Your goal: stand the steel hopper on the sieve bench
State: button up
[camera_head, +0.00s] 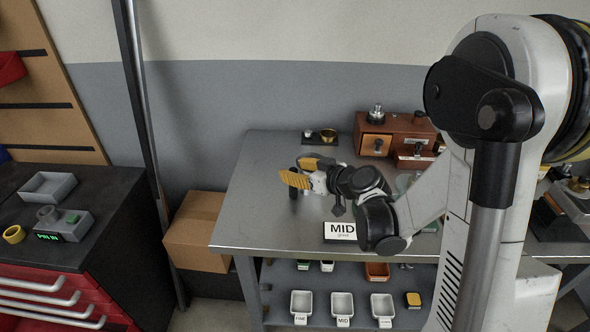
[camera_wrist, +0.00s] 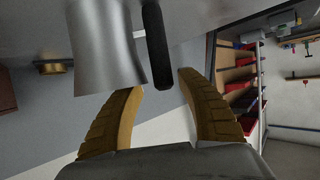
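The steel hopper (camera_wrist: 108,45) is a grey, flared metal body in the wrist view, cut off by the top edge of the picture. A black upright handle (camera_wrist: 157,45) is beside it. My gripper (camera_wrist: 162,82) is open, with its two yellow fingers apart and the handle's end between their tips. I see no finger closed on it. In the head view my gripper (camera_head: 304,172) is over the left part of the steel sieve bench (camera_head: 255,215) and hides most of the hopper. Whether the hopper's base touches the bench cannot be told.
A brass cup (camera_head: 328,136) and a brown drawer cabinet (camera_head: 385,133) are at the back. A cardboard box (camera_head: 197,232) and a dark-topped red cabinet (camera_head: 95,215) are to the left. The bench's front left is clear.

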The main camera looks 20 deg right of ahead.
jog(key=shift+r, duration=0.15)
jog(key=shift+s+d+r, duration=0.2)
jog(key=shift+s, duration=0.05)
jog(key=s+d+r+m+g+h+p, duration=0.1)
jog(key=s+r, duration=0.4)
jog(key=s, duration=0.8)
jog(key=s+r+m+g+h+p, duration=0.3)
jog(key=s+r+m+g+h, duration=0.1)
jog(key=s, duration=0.9)
jog(key=shift+d+r+h, duration=0.4)
jog(key=shift+r+h, duration=0.05)
jog(key=shift+h, duration=0.15)
